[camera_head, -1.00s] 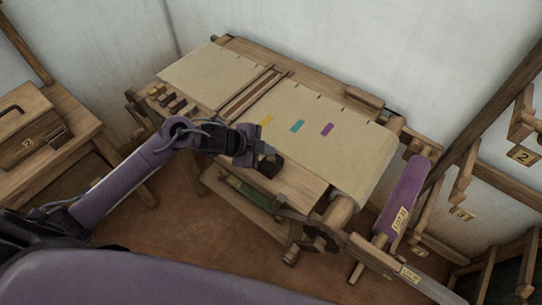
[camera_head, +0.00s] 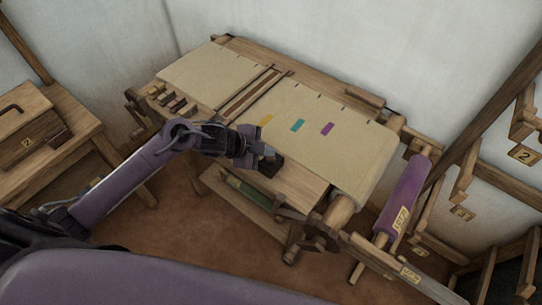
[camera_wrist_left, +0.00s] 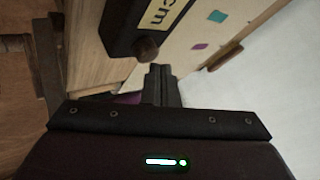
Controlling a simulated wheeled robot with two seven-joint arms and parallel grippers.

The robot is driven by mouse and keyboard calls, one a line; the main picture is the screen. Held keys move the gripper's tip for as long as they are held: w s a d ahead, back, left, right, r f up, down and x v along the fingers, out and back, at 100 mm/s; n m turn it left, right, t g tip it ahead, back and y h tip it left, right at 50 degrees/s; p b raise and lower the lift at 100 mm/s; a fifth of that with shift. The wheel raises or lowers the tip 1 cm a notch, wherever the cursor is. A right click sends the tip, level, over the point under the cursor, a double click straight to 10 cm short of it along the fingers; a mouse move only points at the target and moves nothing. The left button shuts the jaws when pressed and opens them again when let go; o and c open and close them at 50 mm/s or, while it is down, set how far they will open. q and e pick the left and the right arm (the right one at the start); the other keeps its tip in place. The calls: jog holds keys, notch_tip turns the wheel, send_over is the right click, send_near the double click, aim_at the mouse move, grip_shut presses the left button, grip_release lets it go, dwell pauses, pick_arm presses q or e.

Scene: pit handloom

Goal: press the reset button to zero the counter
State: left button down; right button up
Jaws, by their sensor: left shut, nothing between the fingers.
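The counter is a dark box with a pale "cm" label (camera_wrist_left: 152,22) at the top of the left wrist view. In the head view the dark counter (camera_head: 271,167) is at the front edge of the loom, partly hidden by my gripper. A round brownish button (camera_wrist_left: 146,50) sticks out of the box's near end. My left gripper (camera_wrist_left: 160,72) is shut and empty, its fingertips close to the button and slightly to its right in the wrist view; I cannot tell whether they touch. In the head view the left gripper (camera_head: 264,151) is just above the counter.
The loom's cream cloth (camera_head: 335,150) carries yellow, teal and purple patches. A purple roll (camera_head: 404,190) stands at the loom's right end. A wooden bench (camera_head: 60,130) is at the left. Brown floor is open in front of the loom.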

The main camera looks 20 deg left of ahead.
aim_at(267, 159)
pick_arm(q)
jog(key=shift+f+b, duration=0.4)
jog(key=shift+f, duration=0.2)
dwell(0.7)
jog(key=shift+r, duration=0.1)
jog(key=shift+r+p, duration=0.95)
jog(key=shift+p, duration=0.05)
notch_tip(267, 159, up, 5)
jog(key=p, duration=0.5)
dwell(0.7)
